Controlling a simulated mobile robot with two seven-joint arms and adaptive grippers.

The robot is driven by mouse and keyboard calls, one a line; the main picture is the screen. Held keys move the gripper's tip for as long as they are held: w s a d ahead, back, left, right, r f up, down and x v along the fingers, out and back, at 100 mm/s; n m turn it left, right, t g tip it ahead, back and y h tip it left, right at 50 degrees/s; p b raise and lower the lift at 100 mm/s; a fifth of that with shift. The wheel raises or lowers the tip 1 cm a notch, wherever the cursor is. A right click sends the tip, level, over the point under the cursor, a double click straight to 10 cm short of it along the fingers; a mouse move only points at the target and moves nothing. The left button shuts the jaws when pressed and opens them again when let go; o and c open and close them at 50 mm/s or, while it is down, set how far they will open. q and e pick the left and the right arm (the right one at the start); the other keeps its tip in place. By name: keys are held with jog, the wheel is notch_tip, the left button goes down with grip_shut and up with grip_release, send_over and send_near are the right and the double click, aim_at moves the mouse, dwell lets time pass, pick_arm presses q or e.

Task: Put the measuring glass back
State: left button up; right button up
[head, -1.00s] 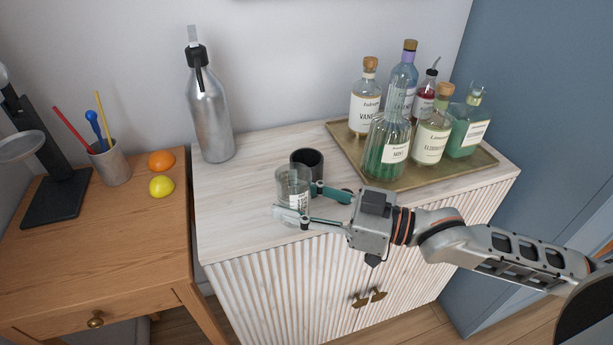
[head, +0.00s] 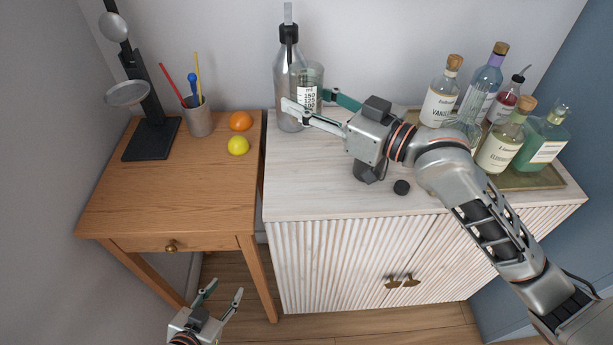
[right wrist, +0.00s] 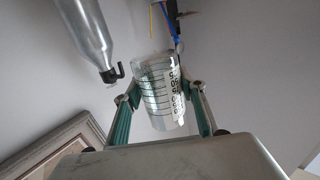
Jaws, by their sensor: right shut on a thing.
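The measuring glass (head: 313,78) is clear, with a white printed scale. My right gripper (head: 308,102) is shut on it and holds it raised above the white cabinet, overlapping the silver siphon bottle in the head view. In the right wrist view the glass (right wrist: 158,95) sits between the two green-padded fingers (right wrist: 164,100), its scale showing. My left gripper (head: 222,298) is open and empty, low in front of the wooden table. The dark cup seen earlier is mostly or wholly hidden by my right gripper.
The silver siphon bottle (head: 287,82) stands at the cabinet's back left. A brass tray (head: 520,181) with several bottles is at right. The wooden table (head: 180,205) holds a black stand (head: 152,138), a pen cup (head: 198,118), an orange (head: 240,121) and a lemon (head: 238,146). The cabinet's front left (head: 310,185) is clear.

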notch_tip(320, 180, down, 15)
jog(key=b, duration=0.3)
jog(key=shift+r, duration=0.15)
jog(key=shift+f+b, duration=1)
jog(key=shift+f, duration=1.5)
jog(key=shift+f, duration=0.2)
jog(key=o, duration=1.3)
jog(key=shift+c, duration=0.2)
